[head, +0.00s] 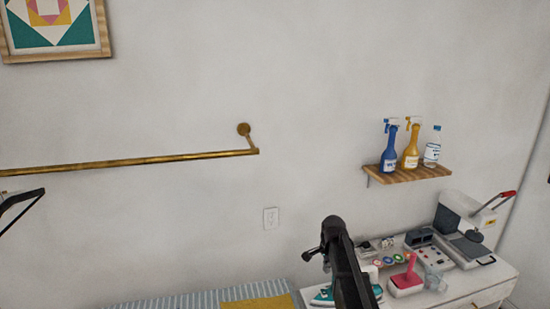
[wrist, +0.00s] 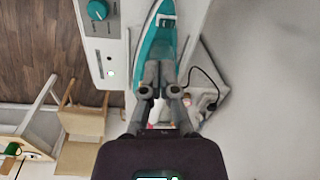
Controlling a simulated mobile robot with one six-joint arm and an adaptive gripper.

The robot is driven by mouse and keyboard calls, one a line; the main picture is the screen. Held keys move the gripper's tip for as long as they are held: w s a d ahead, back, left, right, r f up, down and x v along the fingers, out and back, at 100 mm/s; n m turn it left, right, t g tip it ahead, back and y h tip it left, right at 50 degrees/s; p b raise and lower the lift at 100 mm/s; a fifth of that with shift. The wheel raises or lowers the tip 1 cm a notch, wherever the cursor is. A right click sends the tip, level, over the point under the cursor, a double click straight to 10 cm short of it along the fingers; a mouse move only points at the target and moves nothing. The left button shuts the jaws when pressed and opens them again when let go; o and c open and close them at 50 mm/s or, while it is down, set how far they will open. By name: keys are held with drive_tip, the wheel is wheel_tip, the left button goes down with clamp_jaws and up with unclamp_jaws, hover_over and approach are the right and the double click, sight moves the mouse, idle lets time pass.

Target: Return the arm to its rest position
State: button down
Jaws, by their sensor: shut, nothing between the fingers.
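In the wrist view my gripper (wrist: 158,68) is shut, its grey fingers together and empty. It points toward a teal and white iron (wrist: 157,40), and the fingertips overlap the iron in the picture. I cannot tell how far apart they are. In the head view my dark arm (head: 345,262) rises from the bottom edge, left of the cabinet top's items. My gripper cannot be made out there. The iron (head: 322,296) shows partly behind the arm.
A white cabinet (head: 480,285) holds a heat press (head: 472,235), a pink-handled tool (head: 408,278) and several small items. A wall shelf (head: 408,174) bears two spray bottles and a clear bottle. A brass rail (head: 130,162) crosses the left wall. A wooden chair (wrist: 82,125) stands below.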

drive_tip(key=s+a+f+n+b, duration=0.1)
drive_tip(key=s+f+n+b, duration=0.2)
drive_tip(key=s+n, duration=0.3)
drive_tip(key=s+a+f+n+b, duration=0.1)
drive_tip(key=s+n, duration=0.5)
drive_tip(key=s, duration=1.1)
wheel_tip(320, 180, down, 2)
drive_tip(key=shift+s+f+n+g+b, duration=0.15)
drive_tip(key=shift+n+g+b, duration=0.25)
drive_tip(key=shift+b, duration=0.5)
